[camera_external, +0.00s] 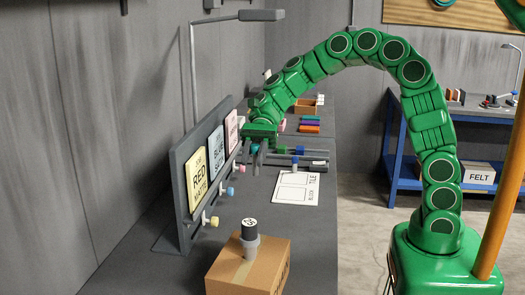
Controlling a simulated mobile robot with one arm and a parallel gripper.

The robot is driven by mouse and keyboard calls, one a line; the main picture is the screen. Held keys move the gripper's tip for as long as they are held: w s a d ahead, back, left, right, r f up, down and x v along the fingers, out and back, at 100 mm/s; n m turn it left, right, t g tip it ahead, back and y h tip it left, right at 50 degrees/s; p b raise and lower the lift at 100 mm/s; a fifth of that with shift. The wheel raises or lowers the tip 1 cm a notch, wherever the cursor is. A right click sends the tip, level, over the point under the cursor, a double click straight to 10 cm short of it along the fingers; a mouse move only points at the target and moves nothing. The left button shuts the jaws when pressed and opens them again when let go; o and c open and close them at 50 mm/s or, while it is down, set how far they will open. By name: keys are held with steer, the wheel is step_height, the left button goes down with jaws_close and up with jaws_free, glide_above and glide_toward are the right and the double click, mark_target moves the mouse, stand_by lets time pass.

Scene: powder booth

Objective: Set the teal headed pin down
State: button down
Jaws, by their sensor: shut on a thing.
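My gripper (257,168) hangs at the end of my green arm, fingers pointing down, above the dark bench beside the sign rack. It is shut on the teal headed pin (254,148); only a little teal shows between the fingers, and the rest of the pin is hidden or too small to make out. The dark upright rack (180,187) holds yellow, pale blue and pink cards. Pins with yellow (214,221), pink (229,190) and pale blue (241,169) heads stick out along its lower front.
A white sheet marked TILE and BLOCK (284,199) lies right of my gripper. Grey bars and a blue piece (299,150) lie behind it. Bare bench lies between rack and sheet.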

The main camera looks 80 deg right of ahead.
steer(key=s+d+f+m+t+h, duration=0.25)
steer(key=s+d+m+t, duration=0.35)
steer(key=s+d, duration=1.15)
steer(key=shift+y, duration=0.35)
steer(key=shift+w+d+f, duration=0.8)
steer(key=shift+w+f, duration=1)
steer(key=shift+w, duration=0.65)
steer(key=shift+w+d+f, duration=0.75)
steer(key=shift+w+f, duration=1)
steer(key=shift+w, duration=0.65)
steer(key=shift+w+d+f, duration=0.8)
steer(key=shift+w+f, duration=1)
steer(key=shift+w, duration=0.65)
steer(key=shift+f, duration=1.5)
steer(key=shift+f, duration=0.1)
steer(key=c, duration=0.8)
jaws_free()
